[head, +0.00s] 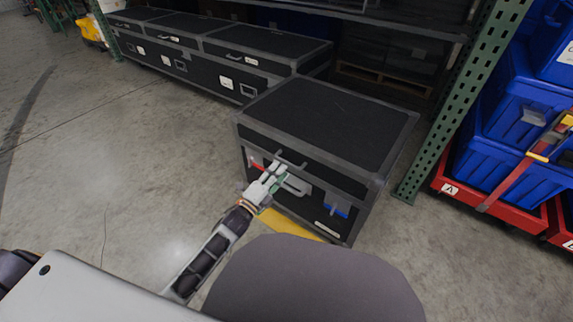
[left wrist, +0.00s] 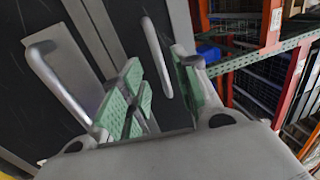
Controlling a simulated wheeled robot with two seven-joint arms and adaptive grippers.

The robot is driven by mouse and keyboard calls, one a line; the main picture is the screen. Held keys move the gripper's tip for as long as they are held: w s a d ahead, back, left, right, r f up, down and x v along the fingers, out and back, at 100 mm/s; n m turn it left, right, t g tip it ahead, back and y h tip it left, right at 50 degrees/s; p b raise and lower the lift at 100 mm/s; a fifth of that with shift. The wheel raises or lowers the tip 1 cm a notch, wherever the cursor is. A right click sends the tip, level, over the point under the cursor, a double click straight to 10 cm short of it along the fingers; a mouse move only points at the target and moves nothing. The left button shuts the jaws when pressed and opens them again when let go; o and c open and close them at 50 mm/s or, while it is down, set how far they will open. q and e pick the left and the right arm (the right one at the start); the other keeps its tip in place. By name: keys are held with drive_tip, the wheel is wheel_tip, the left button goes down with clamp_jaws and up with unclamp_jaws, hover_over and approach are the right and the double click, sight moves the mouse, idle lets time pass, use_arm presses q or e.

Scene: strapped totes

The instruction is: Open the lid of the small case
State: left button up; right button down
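The small case (head: 325,125) is a black box with grey edges on the floor, its lid closed. A grey lid handle (head: 291,160) is on the upper front; it also shows as a bar in the left wrist view (left wrist: 155,52). A larger silver handle (head: 297,186) is lower on the front, with a red latch (head: 256,165) to its left and a blue latch (head: 336,211) to its right. My left gripper (head: 275,175) is at the front by the lid handle. Its green-padded fingers (left wrist: 160,92) are apart, with the bar seen between them; contact is unclear. My right gripper is out of view.
Long black cases (head: 205,45) stand behind to the left. A green rack post (head: 450,110) is close to the small case's right. Blue totes (head: 515,110) sit on red dollies (head: 490,205) farther right. The floor at left is clear.

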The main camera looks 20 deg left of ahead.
sight(286, 163)
use_arm(q)
drive_tip(key=shift+b+x, duration=0.8)
drive_tip(key=shift+x, duration=1.85)
drive_tip(key=shift+c, duration=0.3)
clamp_jaws()
